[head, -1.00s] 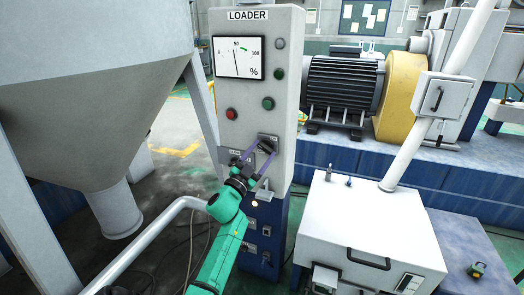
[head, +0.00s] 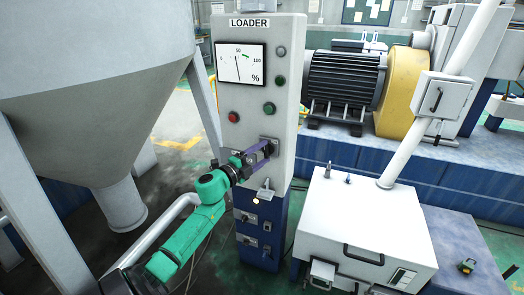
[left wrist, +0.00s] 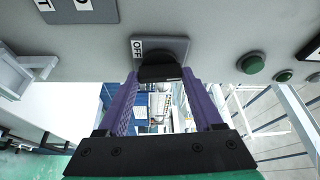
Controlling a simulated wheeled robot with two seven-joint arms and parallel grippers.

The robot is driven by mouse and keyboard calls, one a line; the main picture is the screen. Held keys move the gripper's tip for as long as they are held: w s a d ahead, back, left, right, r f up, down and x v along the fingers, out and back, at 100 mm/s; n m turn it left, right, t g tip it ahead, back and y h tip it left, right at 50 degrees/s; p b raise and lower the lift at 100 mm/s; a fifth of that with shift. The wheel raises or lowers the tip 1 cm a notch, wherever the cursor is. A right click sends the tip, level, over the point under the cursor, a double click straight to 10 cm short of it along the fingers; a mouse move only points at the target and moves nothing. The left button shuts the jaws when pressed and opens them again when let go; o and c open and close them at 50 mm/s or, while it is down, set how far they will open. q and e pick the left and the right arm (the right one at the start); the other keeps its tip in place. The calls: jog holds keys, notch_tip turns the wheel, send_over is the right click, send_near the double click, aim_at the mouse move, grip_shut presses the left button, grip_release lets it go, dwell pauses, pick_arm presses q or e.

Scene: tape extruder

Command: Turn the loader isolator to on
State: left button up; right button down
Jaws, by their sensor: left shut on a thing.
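The loader cabinet (head: 245,130) is a tall light-grey panel with a LOADER sign. Its isolator is a black knob (left wrist: 160,72) on a grey plate (left wrist: 181,47) marked OFF in the left wrist view. The plate also shows on the lower panel in the head view (head: 270,140). My left gripper (left wrist: 160,85), with purple fingers, is shut on the knob, one finger on each side. In the head view the left gripper (head: 264,150) hides most of the knob, so its exact angle is unclear. My right gripper is in neither view.
A red button (head: 233,117) and a green button (head: 269,108) sit above the isolator. A small bracket (head: 266,190) juts out below it. A grey hopper (head: 95,100) stands left. A white cabinet (head: 350,220) stands right.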

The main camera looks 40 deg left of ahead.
pick_arm(q)
jog(key=shift+a+r+m+g+p, duration=0.15)
jog(key=shift+m+g+p, duration=0.25)
jog(key=shift+m, duration=0.3)
jog(key=o, duration=1.4)
jog(key=shift+c, duration=0.2)
jog(key=s, duration=1.4)
jog(key=shift+s+a, duration=0.25)
jog(key=shift+a, duration=0.1)
